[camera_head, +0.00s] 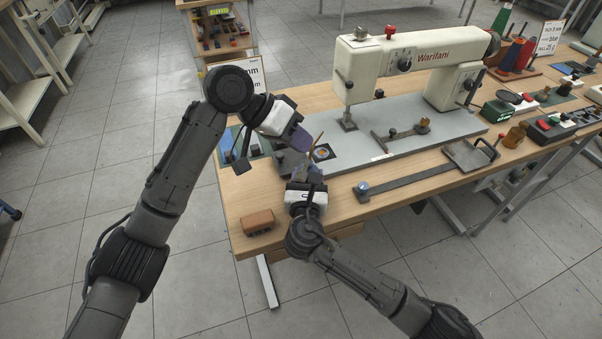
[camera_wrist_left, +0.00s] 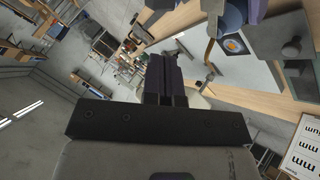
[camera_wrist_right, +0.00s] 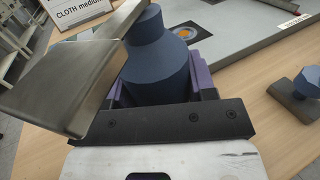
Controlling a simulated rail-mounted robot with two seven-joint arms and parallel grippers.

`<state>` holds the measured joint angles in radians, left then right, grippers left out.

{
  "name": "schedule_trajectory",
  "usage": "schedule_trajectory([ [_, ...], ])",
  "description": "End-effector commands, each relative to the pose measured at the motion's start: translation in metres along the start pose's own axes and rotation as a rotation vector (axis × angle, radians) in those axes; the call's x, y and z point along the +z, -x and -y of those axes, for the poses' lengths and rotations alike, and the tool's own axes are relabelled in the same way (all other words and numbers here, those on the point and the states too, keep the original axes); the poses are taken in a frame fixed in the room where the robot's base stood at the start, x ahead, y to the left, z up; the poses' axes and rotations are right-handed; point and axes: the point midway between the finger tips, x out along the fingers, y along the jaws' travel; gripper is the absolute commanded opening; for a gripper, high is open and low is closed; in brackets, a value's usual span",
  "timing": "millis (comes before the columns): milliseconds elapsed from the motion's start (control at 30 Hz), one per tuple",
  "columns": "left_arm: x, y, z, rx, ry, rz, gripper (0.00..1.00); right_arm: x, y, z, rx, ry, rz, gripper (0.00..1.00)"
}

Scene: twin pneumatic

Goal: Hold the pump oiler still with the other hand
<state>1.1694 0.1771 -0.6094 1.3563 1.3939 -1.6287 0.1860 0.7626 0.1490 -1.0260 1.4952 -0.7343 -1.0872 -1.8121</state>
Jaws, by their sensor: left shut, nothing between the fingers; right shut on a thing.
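The pump oiler is a dark blue bottle (camera_wrist_right: 158,65) with a narrower neck, filling the middle of the right wrist view. In the head view its thin brass spout (camera_head: 317,141) points up; most of its body is hidden by my grippers. My right gripper (camera_head: 305,183) is shut around the oiler's body near the table's front edge. My left gripper (camera_head: 301,138) is shut and empty, above and beside the oiler. The left wrist view shows its closed fingers (camera_wrist_left: 164,72) apart from the oiler's spout (camera_wrist_left: 212,42). A grey metal plate (camera_wrist_right: 65,85) stands beside the bottle, perhaps its lever.
A white sewing machine (camera_head: 415,62) stands on a grey plate (camera_head: 365,140) behind the oiler. A brown block (camera_head: 257,222) lies at the table's front left corner. A flat metal bar with a blue knob (camera_head: 362,187) lies to the right. A sign stands at the back left.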

Motion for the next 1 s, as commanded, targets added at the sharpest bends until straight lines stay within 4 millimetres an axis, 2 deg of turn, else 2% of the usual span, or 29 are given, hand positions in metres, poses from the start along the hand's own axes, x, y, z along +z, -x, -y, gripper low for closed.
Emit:
schedule_trajectory([
  [133,-0.002,0.013,0.001,-0.033,-0.016,-0.007,0.00,0.000,0.000,0.000,0.000,0.000,-0.001,0.19],
  [233,-0.001,0.020,-0.011,-0.112,-0.104,-0.024,0.00,0.000,0.000,0.000,0.000,0.000,-0.001,0.19],
  [600,-0.009,0.023,-0.029,-0.282,-0.847,-0.042,0.00,0.000,0.000,0.000,0.000,0.000,-0.001,0.19],
  [800,-0.012,0.025,-0.028,-0.315,-1.102,-0.022,0.00,0.000,0.000,0.000,0.000,0.000,-0.001,0.19],
  [1000,-0.013,0.025,-0.028,-0.321,-1.235,-0.006,0.00,0.000,0.000,0.000,0.000,0.000,-0.001,0.19],
])
